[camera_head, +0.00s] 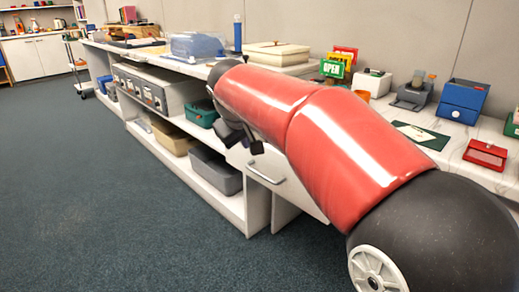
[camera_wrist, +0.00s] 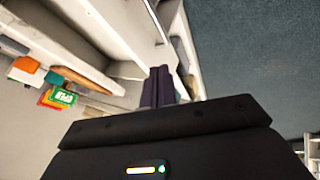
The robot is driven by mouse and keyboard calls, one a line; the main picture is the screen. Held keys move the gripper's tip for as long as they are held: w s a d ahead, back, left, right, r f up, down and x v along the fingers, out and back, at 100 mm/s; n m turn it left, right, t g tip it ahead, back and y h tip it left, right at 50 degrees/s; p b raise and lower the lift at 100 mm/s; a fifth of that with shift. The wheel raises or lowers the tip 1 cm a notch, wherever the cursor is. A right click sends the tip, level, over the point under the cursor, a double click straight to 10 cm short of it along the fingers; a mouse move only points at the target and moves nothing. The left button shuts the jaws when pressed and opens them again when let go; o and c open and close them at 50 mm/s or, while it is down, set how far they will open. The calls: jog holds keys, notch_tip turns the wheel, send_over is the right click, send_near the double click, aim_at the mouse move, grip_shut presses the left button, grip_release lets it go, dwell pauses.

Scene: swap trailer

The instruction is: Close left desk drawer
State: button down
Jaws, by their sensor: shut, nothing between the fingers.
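The white desk drawer front (camera_head: 285,183) with a metal bar handle (camera_head: 265,173) is in the middle of the head view, under the counter. My red arm hides its upper right part, so I cannot tell how far out it stands. My gripper (camera_head: 254,146) is just above and left of the handle, with its fingers pointing down. In the wrist view, my gripper's dark fingers (camera_wrist: 160,88) are together with nothing between them. A pale panel with a thin bar handle (camera_wrist: 155,20) lies beyond the fingertips. I cannot tell whether the fingers touch it.
A low white shelf unit holds a grey bin (camera_head: 215,172) and a green bin (camera_head: 202,112) left of the drawer. The countertop bears an OPEN sign (camera_head: 333,68), a blue box (camera_head: 462,100) and a red box (camera_head: 486,155). The carpet (camera_head: 100,200) at left is clear.

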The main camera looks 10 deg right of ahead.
send_near(260, 156)
jog(key=f, duration=0.1)
jog(key=w+f, duration=0.1)
jog(key=f, duration=0.1)
jog(key=shift+w+a+f, duration=0.15)
jog(key=shift+w+f, duration=0.15)
jog(key=shift+w, duration=0.05)
jog(key=shift+w+d, duration=0.4)
jog(key=shift+d, duration=0.1)
